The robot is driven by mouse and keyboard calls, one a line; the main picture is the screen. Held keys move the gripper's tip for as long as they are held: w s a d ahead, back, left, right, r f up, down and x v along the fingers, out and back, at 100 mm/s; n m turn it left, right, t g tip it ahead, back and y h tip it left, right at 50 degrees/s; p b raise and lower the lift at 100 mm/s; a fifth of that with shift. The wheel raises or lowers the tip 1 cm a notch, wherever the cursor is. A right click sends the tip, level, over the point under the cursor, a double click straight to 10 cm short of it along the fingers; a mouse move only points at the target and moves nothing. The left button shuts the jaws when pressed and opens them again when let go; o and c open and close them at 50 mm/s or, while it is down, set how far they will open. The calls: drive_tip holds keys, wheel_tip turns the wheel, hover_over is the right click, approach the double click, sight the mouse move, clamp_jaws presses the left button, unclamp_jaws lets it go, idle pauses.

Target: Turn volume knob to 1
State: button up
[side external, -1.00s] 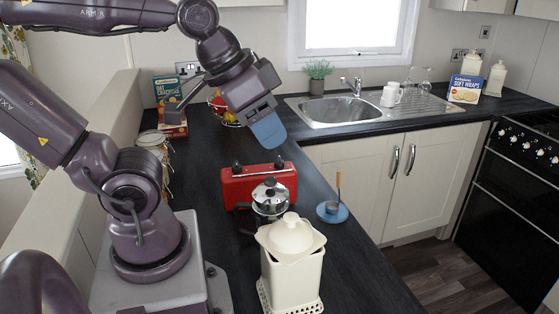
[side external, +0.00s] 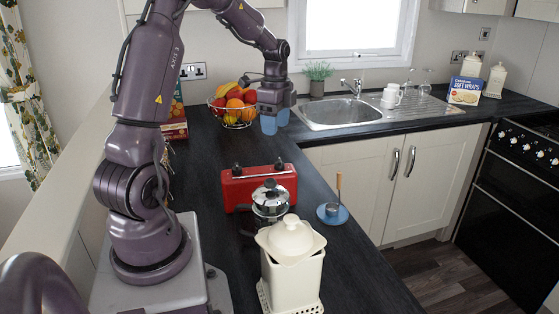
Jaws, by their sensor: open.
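A red box-shaped device (side external: 246,188), likely the radio, stands on the dark worktop. Two black knobs, a left one (side external: 237,169) and a right one (side external: 279,164), show on its top, with a bar between them. I cannot tell which is the volume knob, and no markings are readable. A silver pot hides part of its front.
The silver pot with a black knob (side external: 270,200) stands close in front of the device, with a cream lidded canister (side external: 291,270) nearer. The fruit basket (side external: 235,106) and sink (side external: 346,112) are behind.

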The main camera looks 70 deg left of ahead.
sight(279, 160)
drive_tip(key=f+m, duration=0.2)
drive_tip(key=f, duration=0.2)
drive_tip(key=w+a+f+m, duration=0.1)
drive_tip(key=f+m, duration=0.2)
drive_tip(key=f, duration=0.1)
drive_tip(key=f+m, duration=0.2)
drive_tip(key=f, duration=0.2)
drive_tip(key=shift+w+a+m, duration=0.25)
drive_tip(key=shift+a+m, duration=0.05)
drive_tip(key=shift+a, duration=0.1)
drive_tip(key=shift+c, duration=0.2)
drive_tip(key=c, duration=0.9)
